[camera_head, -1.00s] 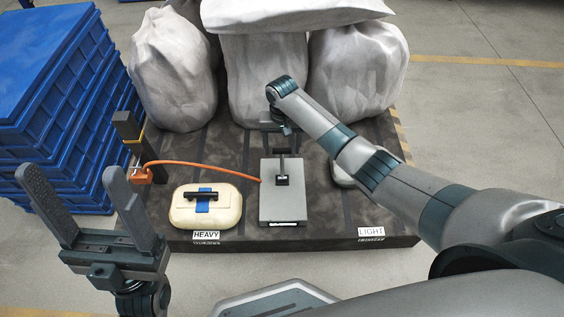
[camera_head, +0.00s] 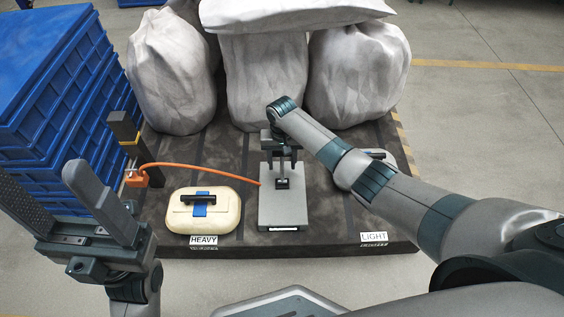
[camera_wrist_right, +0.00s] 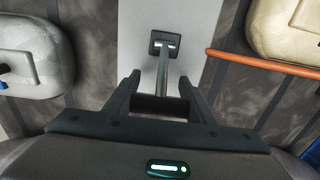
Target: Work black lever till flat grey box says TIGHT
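The flat grey box (camera_head: 283,210) lies on the dark platform. The black lever (camera_head: 283,183) stands on it, its upper part largely covered by my right gripper in the head view. My right gripper (camera_head: 282,165) is over the far part of the box. In the right wrist view, the lever's shaft (camera_wrist_right: 163,72) rises between the two spread fingers, with a dark crossbar between them; I cannot tell whether they touch it. A small white strip (camera_head: 284,229) on the box's front edge is too small to read. My left gripper (camera_head: 38,180) is open and empty at the left.
A cream case (camera_head: 222,218) stands left of the box behind a HEAVY label (camera_head: 203,240). An orange hose (camera_head: 200,165) runs from a post (camera_head: 124,130) to the box. White sacks (camera_head: 265,80) stand behind. Blue crates (camera_head: 50,70) are stacked left. A LIGHT label (camera_head: 373,237) is at right.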

